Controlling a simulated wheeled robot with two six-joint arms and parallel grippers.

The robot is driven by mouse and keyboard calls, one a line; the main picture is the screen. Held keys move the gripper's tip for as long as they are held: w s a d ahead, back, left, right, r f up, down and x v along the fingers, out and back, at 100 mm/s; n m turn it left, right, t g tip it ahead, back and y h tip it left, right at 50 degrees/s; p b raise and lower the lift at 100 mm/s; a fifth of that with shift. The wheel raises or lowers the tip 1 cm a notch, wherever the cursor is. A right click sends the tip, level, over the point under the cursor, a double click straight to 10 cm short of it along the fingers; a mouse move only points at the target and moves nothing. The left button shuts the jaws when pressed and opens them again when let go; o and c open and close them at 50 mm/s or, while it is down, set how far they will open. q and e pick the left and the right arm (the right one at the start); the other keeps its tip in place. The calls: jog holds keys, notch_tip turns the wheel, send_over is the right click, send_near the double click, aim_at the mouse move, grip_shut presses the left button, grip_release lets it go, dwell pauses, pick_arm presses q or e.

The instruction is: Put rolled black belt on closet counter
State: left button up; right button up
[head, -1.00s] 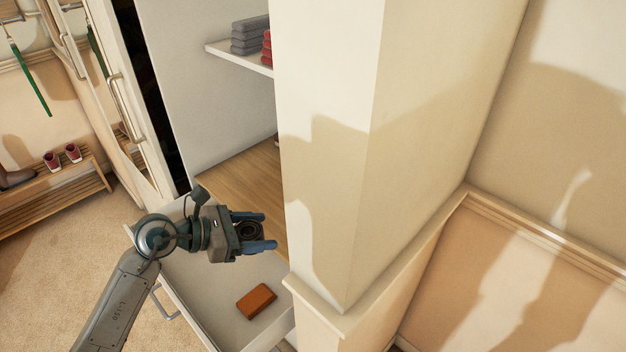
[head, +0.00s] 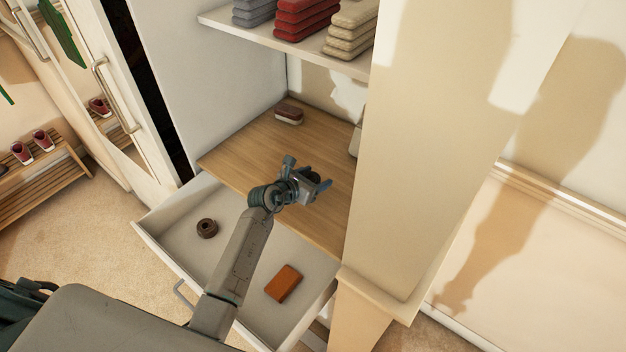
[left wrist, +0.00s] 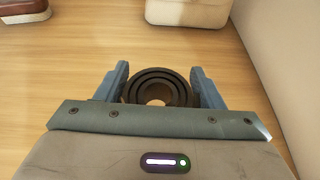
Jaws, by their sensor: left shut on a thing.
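The rolled black belt (left wrist: 158,73) is a dark coil held between the blue fingers of my left gripper (left wrist: 160,70) in the left wrist view. In the head view my left gripper (head: 318,188) is over the wooden closet counter (head: 250,150), and the belt is mostly hidden by the gripper there. The counter's wood grain (left wrist: 70,70) also shows beneath the belt in the left wrist view. I cannot tell whether the belt touches the counter. My right gripper is not in view.
An open white drawer below the counter holds a brown roll (head: 207,228) and an orange-brown box-like item (head: 284,283). A brown-topped item (head: 289,114) stands at the counter's back. A shelf with folded stacks (head: 305,18) is above. A pillar (head: 440,130) stands right.

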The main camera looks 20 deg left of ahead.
pick_arm(q)
jog(key=shift+a+f, duration=0.15)
jog(key=shift+f, duration=0.85)
notch_tip(320, 180, down, 3)
jog(key=shift+f, duration=0.55)
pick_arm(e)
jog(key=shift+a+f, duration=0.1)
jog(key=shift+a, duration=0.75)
pick_arm(q)
jog(key=shift+f+b, duration=0.25)
jog(key=shift+b, duration=0.05)
jog(key=o, duration=1)
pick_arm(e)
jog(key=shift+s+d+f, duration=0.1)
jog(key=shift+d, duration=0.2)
pick_arm(q)
jog(key=shift+r, duration=0.15)
